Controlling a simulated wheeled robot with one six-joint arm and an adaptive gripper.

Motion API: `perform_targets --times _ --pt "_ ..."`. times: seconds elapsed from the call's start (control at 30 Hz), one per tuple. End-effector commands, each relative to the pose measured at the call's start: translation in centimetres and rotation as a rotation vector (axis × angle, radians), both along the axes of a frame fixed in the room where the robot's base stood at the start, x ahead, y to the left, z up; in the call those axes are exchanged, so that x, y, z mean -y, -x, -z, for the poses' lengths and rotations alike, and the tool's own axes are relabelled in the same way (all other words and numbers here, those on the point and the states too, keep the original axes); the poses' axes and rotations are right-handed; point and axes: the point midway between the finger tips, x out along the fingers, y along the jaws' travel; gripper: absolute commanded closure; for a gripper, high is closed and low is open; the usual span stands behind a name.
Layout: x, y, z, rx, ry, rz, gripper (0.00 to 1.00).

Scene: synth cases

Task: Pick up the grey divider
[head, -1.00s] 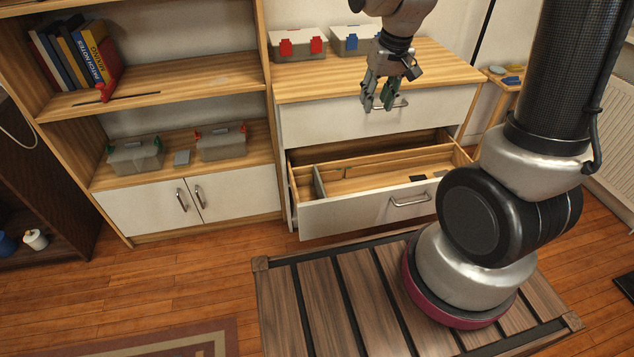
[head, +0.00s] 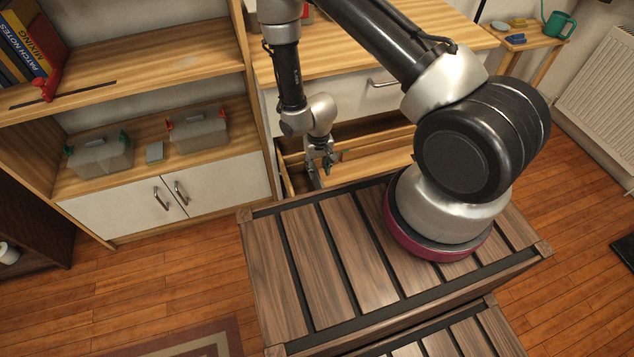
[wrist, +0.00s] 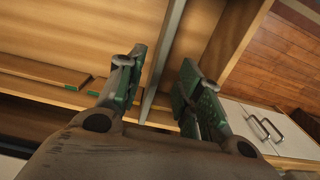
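The grey divider (wrist: 165,60) shows in the wrist view as a thin upright strip inside the open drawer (head: 292,178), running across its left part. My gripper (wrist: 162,66) is open, with one green-padded finger on each side of the divider and a gap visible on both sides. In the head view my gripper (head: 321,166) points down into the left end of the drawer. There my fingers hide most of the divider, and how deep they reach beside it is hard to tell.
Wooden strips with green ends (wrist: 45,72) lie in the drawer in the wrist view. The drawer wall (wrist: 235,45) stands close to the right finger.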

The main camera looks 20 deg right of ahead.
Motion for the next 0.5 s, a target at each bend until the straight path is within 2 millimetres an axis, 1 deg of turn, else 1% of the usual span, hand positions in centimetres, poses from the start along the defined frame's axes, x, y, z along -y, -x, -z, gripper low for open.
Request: perform_targets --times 0.3,0.4,0.5 --pt "0.0 0.4 4.7 -0.003 0.001 0.000 0.64" --pt "0.0 0.3 5.7 -0.001 0.000 0.000 0.64" --pt "0.0 0.3 6.1 0.000 0.000 0.000 0.64"
